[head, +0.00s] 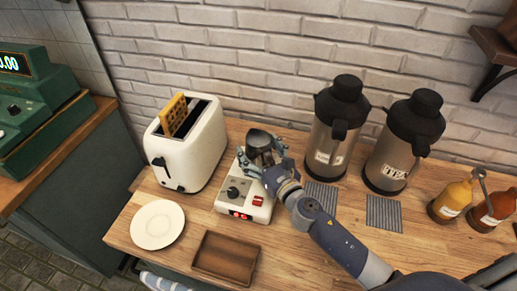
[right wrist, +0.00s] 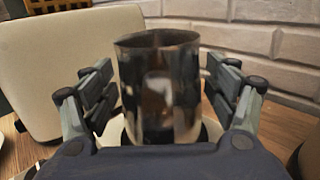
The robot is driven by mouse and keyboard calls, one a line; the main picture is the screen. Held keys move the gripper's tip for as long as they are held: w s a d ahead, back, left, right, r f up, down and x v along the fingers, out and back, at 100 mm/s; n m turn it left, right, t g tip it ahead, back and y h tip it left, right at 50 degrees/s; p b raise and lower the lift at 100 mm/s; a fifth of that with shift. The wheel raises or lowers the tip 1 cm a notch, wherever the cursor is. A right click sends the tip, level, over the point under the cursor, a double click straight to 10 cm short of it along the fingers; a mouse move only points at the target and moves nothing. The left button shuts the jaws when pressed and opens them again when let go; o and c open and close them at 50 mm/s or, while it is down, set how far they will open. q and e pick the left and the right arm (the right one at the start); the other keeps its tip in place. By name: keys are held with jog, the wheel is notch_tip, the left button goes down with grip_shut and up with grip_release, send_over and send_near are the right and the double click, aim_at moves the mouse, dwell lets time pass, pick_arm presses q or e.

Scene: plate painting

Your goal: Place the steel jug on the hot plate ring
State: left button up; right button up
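The steel jug (head: 258,139) stands upright at the back of the white hot plate (head: 226,205), over where its ring lies. It also shows in the right wrist view as a shiny cylinder (right wrist: 158,88), with a pale rim of the hot plate around its base. My right gripper (head: 264,164) is at the jug from the front right. In the right wrist view its fingers (right wrist: 160,92) are on both sides of the jug, with narrow gaps visible. The ring itself is mostly hidden by the jug and fingers. My left gripper is not in view.
A white plate (head: 158,224) and a brown tray (head: 225,258) lie in front. Two coffee dispensers (head: 333,140) (head: 400,150) stand to the right, with dark mats and sauce bottles (head: 450,201) beyond.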

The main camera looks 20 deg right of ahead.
dwell(0.3)
jog(key=shift+r, duration=0.25)
jog(key=s+b, duration=0.1)
jog(key=s, duration=0.2)
jog(key=s+d, duration=0.1)
jog(key=s, duration=0.3)
jog(key=s+d+b, duration=0.1)
jog(key=s, duration=0.2)
jog(key=shift+s+f+b, duration=0.15)
jog(key=shift+f+b, duration=0.15)
jog(key=shift+b, duration=0.05)
jog(key=shift+s+d+r, duration=0.15)
jog(key=shift+s+r, duration=0.05)
jog(key=shift+s, duration=0.6)
